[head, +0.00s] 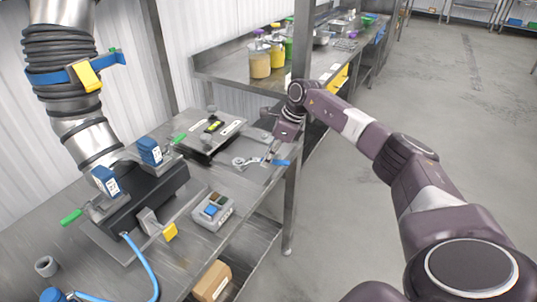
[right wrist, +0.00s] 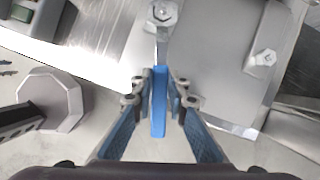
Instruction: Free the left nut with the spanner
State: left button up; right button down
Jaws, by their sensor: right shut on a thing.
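My right gripper (head: 274,151) is at the right edge of the grey plate on the bench. In the right wrist view, its fingers (right wrist: 158,90) are shut on the blue handle of the spanner (right wrist: 158,115). The handle also shows in the head view (head: 281,163). The spanner's metal shank runs up to a hexagonal nut (right wrist: 163,13) at the top of the wrist view. The spanner's head is at this nut; I cannot tell how fully it is seated. Another nut (right wrist: 265,57) sits on a bracket at the right, apart from the spanner. My left gripper is not in view.
A control box with buttons (head: 212,212) stands near the bench's front edge. A dark machine with blue blocks and green handles (head: 150,195) is at the left. A metal post (head: 296,200) rises by the bench corner. Jars (head: 260,65) stand on the bench behind.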

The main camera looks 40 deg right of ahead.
jog(key=shift+r+p, duration=0.75)
jog(key=shift+r, duration=0.4)
dwell(1.0)
jog(key=shift+r+p, duration=1.4)
jog(key=shift+r, duration=0.55)
